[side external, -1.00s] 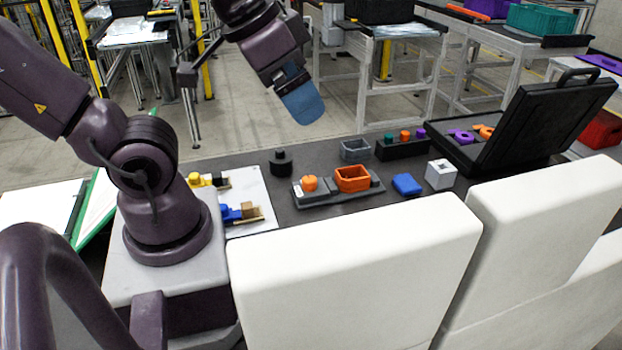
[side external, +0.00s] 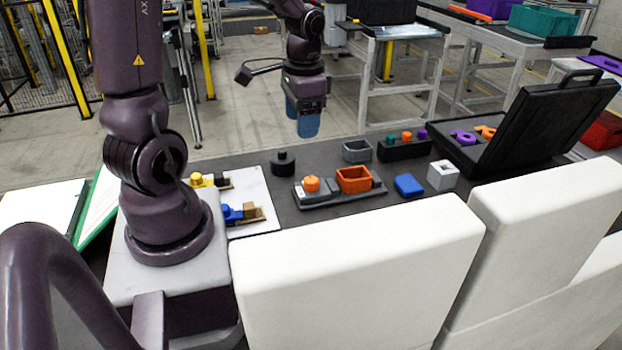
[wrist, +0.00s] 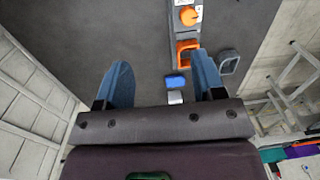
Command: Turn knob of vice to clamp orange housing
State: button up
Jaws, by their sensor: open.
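The vice (side external: 340,194) is a dark grey fixture on the dark table, with an orange knob (side external: 312,184) at its left part. The orange housing (side external: 354,179), an open box, sits in the vice to the right of the knob. In the wrist view the knob (wrist: 189,16) is near the top and the housing (wrist: 187,50) is below it, left of the right finger. My gripper (side external: 303,118) hangs above and behind the vice, pointing down, apart from everything. Its two blue fingers (wrist: 160,84) are spread with nothing held between them.
A blue block (side external: 408,185) and a white block (side external: 442,175) lie right of the vice. A grey box (side external: 356,151), a holder with coloured knobs (side external: 403,147) and a black knob piece (side external: 282,162) stand behind. An open black case (side external: 535,120) is at the right.

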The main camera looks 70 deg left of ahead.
aim_at(311, 179)
jog(key=w+a+f+m, duration=0.4)
jog(key=a+f+m, duration=0.3)
jog(key=m, duration=0.2)
jog(key=shift+m+h, duration=0.3)
jog(key=shift+h, duration=0.1)
notch_tip(311, 179, down, 13)
jog(key=shift+f, duration=0.1)
jog(key=c, duration=0.9)
